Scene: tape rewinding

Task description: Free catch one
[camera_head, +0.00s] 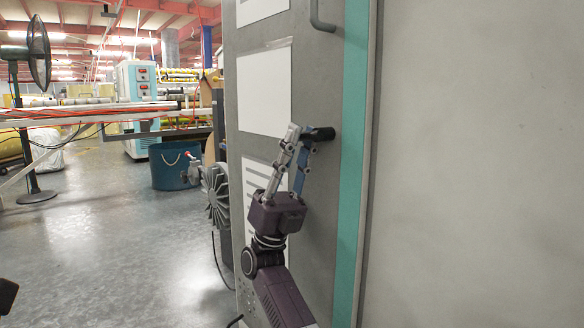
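A tall grey cabinet door (312,95) with white sheets on it and a teal strip along its right side fills the middle of the head view. A short black handle or catch (321,133) sticks out on the door near the teal strip. My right gripper (298,137) reaches up from below, its fingertips at the left end of this black piece. A narrow gap shows between the fingers. I cannot tell whether they grip the piece or only stand in front of it.
A grey bar handle (318,14) sits higher on the door. A plain pale panel (480,160) fills the right. A finned motor (216,195) stands at the door's left edge. A blue tub (172,168) and a fan (38,60) stand behind.

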